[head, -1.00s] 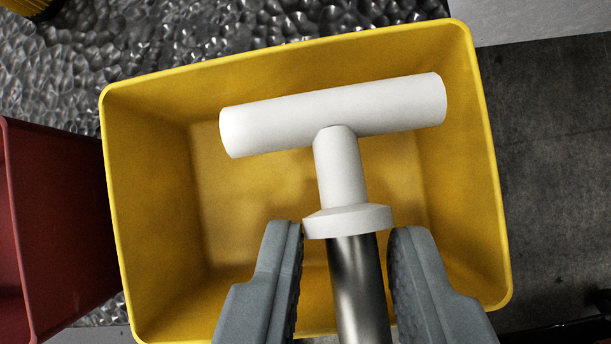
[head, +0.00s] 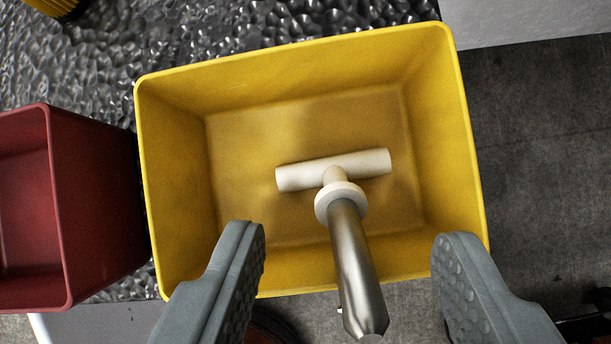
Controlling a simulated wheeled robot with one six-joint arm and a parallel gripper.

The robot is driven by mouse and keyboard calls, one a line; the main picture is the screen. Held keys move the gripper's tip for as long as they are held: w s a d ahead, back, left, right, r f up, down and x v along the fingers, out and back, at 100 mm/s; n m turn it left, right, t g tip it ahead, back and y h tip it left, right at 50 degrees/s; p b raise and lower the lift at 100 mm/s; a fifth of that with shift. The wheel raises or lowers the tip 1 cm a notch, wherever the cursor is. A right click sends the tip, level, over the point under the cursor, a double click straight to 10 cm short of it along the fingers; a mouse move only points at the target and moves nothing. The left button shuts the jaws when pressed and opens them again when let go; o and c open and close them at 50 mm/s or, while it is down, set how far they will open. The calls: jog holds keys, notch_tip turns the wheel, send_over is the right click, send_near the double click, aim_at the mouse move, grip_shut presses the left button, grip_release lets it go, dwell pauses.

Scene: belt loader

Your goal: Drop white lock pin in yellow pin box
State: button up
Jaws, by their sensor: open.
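The white lock pin (head: 333,170) has a white T-shaped handle, a white collar and a grey metal shaft (head: 355,265). It shows in the head view below and between my fingers, touching neither. Its handle is over the inside of the yellow pin box (head: 308,60), and its shaft crosses the box's near rim in the picture. I cannot tell whether the pin touches the box. My gripper (head: 350,250) is open and empty, its two grey fingers wide apart at the near side of the box. The box looks otherwise empty.
A red box (head: 100,210) stands close to the left of the yellow box. Both are on a bumpy dark metal surface (head: 105,60). A yellow object (head: 55,5) is at the top left. Dark floor (head: 545,150) lies to the right.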

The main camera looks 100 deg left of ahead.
jog(key=v, duration=1.5)
jog(key=shift+r, duration=0.15)
jog(key=shift+a, duration=0.1)
jog(key=s+a+r+m+t, duration=0.1)
jog(key=s+t, duration=0.3)
jog(key=s, duration=0.7)
jog(key=s+a+r+m+t+h, duration=0.1)
jog(key=s+a+r+m+t, duration=0.1)
jog(key=s, duration=1)
jog(key=s+a+r+m+t+h, duration=0.1)
jog(key=s+r+t, duration=0.2)
jog(key=s, duration=0.8)
jog(key=t, duration=0.2)
jog(key=shift+s+a+r+m+t, duration=0.2)
jog(key=shift+r+m+t, duration=0.1)
jog(key=shift+r+t, duration=0.1)
jog(key=shift+a, duration=0.1)
